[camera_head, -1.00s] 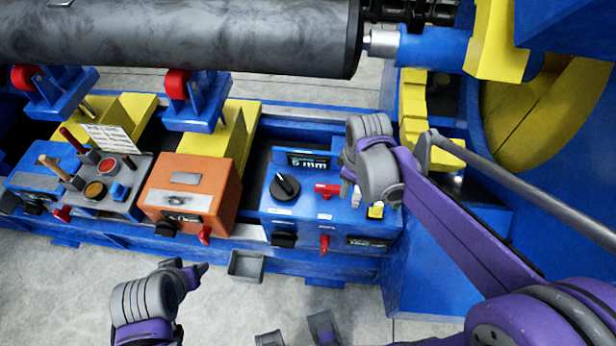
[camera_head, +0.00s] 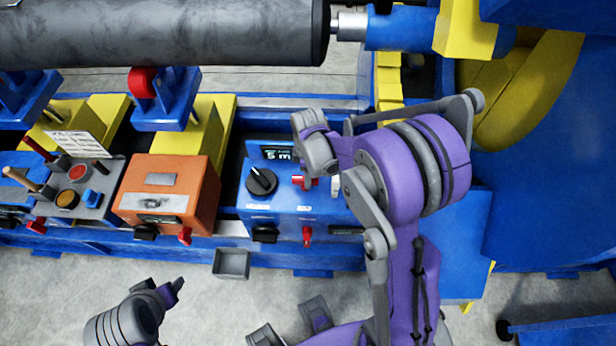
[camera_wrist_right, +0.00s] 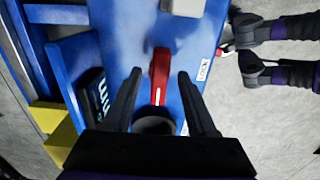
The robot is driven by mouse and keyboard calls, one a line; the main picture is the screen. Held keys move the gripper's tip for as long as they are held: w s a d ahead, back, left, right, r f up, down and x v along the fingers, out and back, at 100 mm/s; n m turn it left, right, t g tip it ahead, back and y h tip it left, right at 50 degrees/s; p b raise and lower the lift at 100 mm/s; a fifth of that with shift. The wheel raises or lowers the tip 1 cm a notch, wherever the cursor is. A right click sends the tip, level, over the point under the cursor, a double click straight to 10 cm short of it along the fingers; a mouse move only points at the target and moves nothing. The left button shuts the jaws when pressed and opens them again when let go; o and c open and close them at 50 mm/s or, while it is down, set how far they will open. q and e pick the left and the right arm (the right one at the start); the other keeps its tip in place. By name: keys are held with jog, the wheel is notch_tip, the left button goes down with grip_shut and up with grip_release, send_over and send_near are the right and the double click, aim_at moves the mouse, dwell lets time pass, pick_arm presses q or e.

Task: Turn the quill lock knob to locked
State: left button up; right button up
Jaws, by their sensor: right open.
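A red knob (camera_wrist_right: 160,62) with a white mark sits on the blue control box (camera_head: 274,216). I take it for the quill lock knob. In the head view the red knob (camera_head: 304,183) shows small beside my right gripper (camera_head: 308,168). In the right wrist view my right gripper (camera_wrist_right: 159,76) is open, its two fingers on either side of the red knob, with gaps visible. I cannot tell the fingertips' height above the panel. My left gripper (camera_head: 174,290) is low at the left, over the floor, away from the box.
A black dial (camera_head: 262,181) and a display (camera_head: 276,153) are left of the red knob. A red lever (camera_head: 307,234) is on the box's front face. An orange box (camera_head: 165,190) stands to the left. A grey roller (camera_head: 160,35) spans the top. A grey tray (camera_head: 231,263) sits below.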

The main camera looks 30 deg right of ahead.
jog(key=shift+f, duration=0.9)
jog(key=shift+c, duration=0.3)
grip_shut()
